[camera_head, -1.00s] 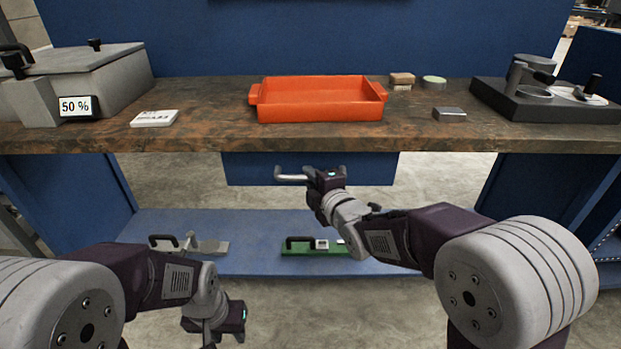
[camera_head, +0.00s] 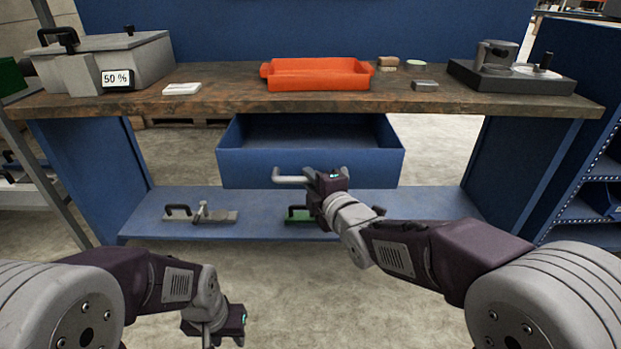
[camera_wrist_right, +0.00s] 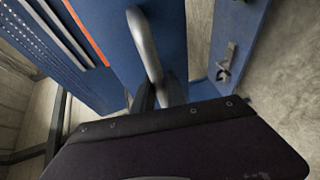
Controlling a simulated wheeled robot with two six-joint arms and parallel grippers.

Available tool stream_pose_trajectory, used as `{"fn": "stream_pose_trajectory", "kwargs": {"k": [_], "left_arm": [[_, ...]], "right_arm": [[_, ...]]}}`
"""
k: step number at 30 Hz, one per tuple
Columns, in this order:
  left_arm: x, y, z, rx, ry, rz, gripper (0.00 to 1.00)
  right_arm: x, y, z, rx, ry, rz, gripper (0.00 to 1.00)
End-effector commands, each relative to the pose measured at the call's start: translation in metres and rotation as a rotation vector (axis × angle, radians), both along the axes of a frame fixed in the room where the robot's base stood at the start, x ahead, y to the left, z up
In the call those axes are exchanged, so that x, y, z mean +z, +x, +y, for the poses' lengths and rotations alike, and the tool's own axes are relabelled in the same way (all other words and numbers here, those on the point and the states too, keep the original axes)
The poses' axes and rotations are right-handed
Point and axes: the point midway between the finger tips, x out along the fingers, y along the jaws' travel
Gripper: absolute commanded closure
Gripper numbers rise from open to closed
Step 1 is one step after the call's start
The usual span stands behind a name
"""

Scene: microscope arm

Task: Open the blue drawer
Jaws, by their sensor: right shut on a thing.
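The blue drawer (camera_head: 240,168) under the workbench is pulled part way out, and its inside shows from above. Its silver bar handle (camera_head: 290,179) is on the front face. My right gripper (camera_head: 322,178) is shut on the handle at its right part. In the right wrist view the handle (camera_wrist_right: 147,45) runs down between the fingers of my gripper (camera_wrist_right: 158,95). My left gripper (camera_head: 240,322) hangs low at the front left, away from the drawer. Whether its fingers are apart cannot be made out.
The wooden bench top (camera_head: 220,100) holds an orange tray (camera_head: 318,82), a grey box with a 50 % display (camera_head: 117,79) and a dark device (camera_head: 510,80). Tools lie on the blue lower shelf (camera_head: 260,228). A blue shelf unit (camera_head: 570,150) stands at the right.

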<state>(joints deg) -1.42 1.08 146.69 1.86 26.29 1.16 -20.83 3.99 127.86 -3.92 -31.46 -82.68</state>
Motion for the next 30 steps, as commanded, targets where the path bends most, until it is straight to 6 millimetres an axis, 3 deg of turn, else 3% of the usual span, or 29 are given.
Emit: {"fn": "stream_pose_trajectory", "kwargs": {"k": [9, 22, 23, 24, 30], "left_arm": [[-0.007, 0.0, 0.0, 0.0, 0.0, 0.0, 0.64], [-0.007, 0.0, 0.0, 0.0, 0.0, 0.0, 0.64], [-0.007, 0.0, 0.0, 0.0, 0.0, 0.0, 0.64], [-0.007, 0.0, 0.0, 0.0, 0.0, 0.0, 0.64], [-0.007, 0.0, 0.0, 0.0, 0.0, 0.0, 0.64]], "right_arm": [[-0.001, -0.021, 0.0, 0.0, -0.001, 0.002, 1.0], [-0.001, -0.023, 0.0, 0.0, -0.001, 0.002, 1.0], [-0.001, -0.023, 0.0, 0.0, -0.001, 0.002, 0.75], [-0.001, -0.023, 0.0, 0.0, -0.001, 0.002, 0.64], [0.0, -0.023, 0.0, 0.0, 0.0, 0.0, 0.62]]}}
